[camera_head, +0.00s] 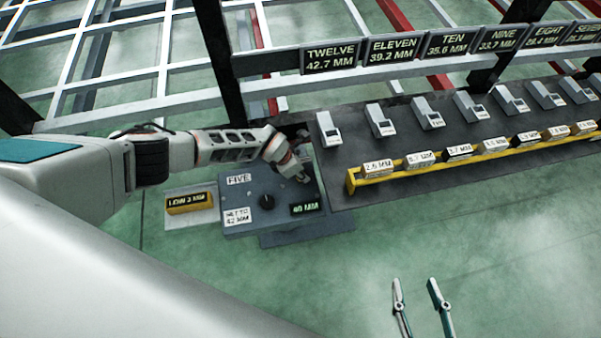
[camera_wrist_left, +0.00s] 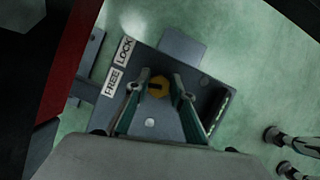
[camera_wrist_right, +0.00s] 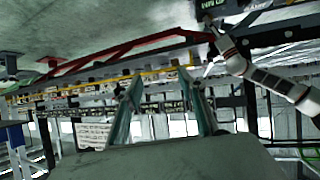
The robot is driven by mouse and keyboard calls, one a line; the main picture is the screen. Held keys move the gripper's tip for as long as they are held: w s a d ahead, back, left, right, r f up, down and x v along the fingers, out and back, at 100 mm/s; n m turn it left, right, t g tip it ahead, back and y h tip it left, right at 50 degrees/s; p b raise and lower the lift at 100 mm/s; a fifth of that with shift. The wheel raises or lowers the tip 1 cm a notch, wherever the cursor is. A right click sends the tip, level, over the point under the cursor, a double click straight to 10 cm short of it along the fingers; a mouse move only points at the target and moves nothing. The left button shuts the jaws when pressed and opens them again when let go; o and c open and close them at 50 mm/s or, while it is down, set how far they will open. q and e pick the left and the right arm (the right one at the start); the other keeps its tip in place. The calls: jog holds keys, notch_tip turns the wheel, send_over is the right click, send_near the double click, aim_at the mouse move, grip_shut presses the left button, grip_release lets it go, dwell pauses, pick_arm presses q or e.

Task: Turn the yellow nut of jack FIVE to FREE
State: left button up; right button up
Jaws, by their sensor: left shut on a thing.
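The jack FIVE box (camera_head: 245,205) is grey, with a FIVE label, a black knob (camera_head: 267,202) and a green 40 MM display (camera_head: 305,208). In the left wrist view the yellow nut (camera_wrist_left: 158,87) sits on the grey box, with a dark mark on its face. The FREE label (camera_wrist_left: 113,81) and LOCK label (camera_wrist_left: 124,52) lie beside it, to its left. My left gripper (camera_wrist_left: 156,84) is shut on the nut, one finger on each side. In the head view my left gripper (camera_head: 300,175) hides the nut. My right gripper (camera_head: 416,284) is open and empty over the floor.
A yellow LOW 3 MM block (camera_head: 190,203) lies on a plate left of the box. A dark bench (camera_head: 440,185) with several grey units and a yellow rail (camera_head: 400,179) stands to the right. Display boards hang behind. The green floor in front is clear.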

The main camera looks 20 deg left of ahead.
pick_arm(q)
jog(key=shift+w+r+n+p, duration=0.2)
jog(key=shift+r+n+p, duration=0.1)
jog(key=shift+r+n, duration=0.1)
jog(key=n+p, duration=0.1)
jog(key=n+y+p, duration=0.1)
jog(key=shift+f+n+t, duration=0.2)
jog(key=shift+n+t, duration=0.2)
jog(key=shift+s+f+n+y, duration=0.1)
jog(key=shift+n+y, duration=0.2)
jog(key=shift+n, duration=0.1)
jog(key=shift+s+f+n, duration=0.1)
jog(key=shift+n, duration=0.4)
jog(key=shift+a+f+n+y+p, duration=0.1)
jog(key=shift+n+y+p, duration=0.2)
jog(key=shift+n+y, duration=0.15)
pick_arm(e)
jog(key=shift+n+g+h, duration=0.3)
jog(key=shift+g+h, duration=0.2)
jog(key=s+d+f, duration=0.1)
jog(key=d, duration=0.1)
jog(key=s+d+f, duration=0.1)
jog(key=shift+s+d+f, duration=0.1)
jog(key=shift+d+f, duration=0.25)
pick_arm(q)
jog(key=shift+s, duration=0.1)
pick_arm(e)
jog(key=shift+r, duration=0.1)
